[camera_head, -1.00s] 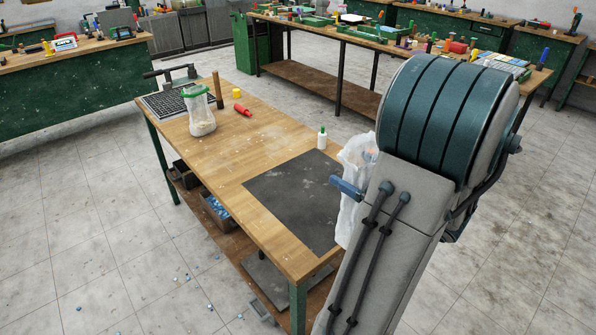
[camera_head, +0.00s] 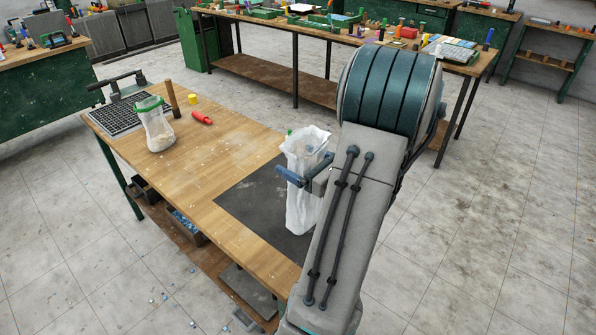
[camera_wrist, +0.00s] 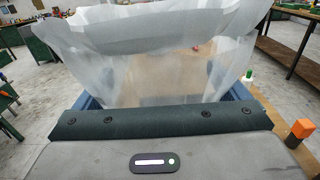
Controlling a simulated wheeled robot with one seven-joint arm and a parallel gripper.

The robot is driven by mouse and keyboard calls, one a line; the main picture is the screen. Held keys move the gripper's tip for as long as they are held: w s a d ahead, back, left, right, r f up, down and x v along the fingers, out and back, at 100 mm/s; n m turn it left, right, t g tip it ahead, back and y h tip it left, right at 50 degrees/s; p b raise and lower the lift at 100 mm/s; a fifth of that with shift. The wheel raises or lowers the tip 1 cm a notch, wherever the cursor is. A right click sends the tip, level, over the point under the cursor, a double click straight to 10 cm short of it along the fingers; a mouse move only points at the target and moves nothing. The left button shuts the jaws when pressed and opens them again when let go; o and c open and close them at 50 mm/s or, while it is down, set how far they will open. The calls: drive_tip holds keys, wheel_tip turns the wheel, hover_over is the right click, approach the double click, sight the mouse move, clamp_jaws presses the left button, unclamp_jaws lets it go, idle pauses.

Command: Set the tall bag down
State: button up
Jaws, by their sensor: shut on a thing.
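The tall bag (camera_head: 303,212) is whitish, translucent and crumpled at its open top. It hangs upright over the dark mat (camera_head: 240,201) on the wooden bench. I cannot tell whether its bottom touches the mat. My gripper (camera_head: 304,181) is shut on the bag at its upper part, with blue fingers on it. In the wrist view the bag (camera_wrist: 150,75) fills the space between the blue fingers, and its top edge spreads out above them. My arm hides part of the mat's right side.
A green-rimmed bag (camera_head: 157,130) stands at the bench's far left, beside a wooden-handled tool (camera_head: 172,98), a red-handled item (camera_head: 201,118) and a yellow piece (camera_head: 193,99). A black grid (camera_head: 117,115) lies at the far corner. The middle of the bench (camera_head: 220,150) is clear.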

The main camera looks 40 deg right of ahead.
drive_tip(key=shift+w+f+p, duration=0.2)
drive_tip(key=shift+f, duration=0.95)
drive_tip(key=shift+w+f+p, duration=0.2)
drive_tip(key=shift+f, duration=1)
drive_tip(key=o, duration=1.3)
drive_tip(key=shift+f, duration=0.15)
drive_tip(key=shift+o, duration=0.4)
drive_tip(key=s+d+b, duration=0.1)
drive_tip(key=s+b, duration=0.2)
drive_tip(key=s, duration=0.9)
drive_tip(key=shift+r+b, duration=0.3)
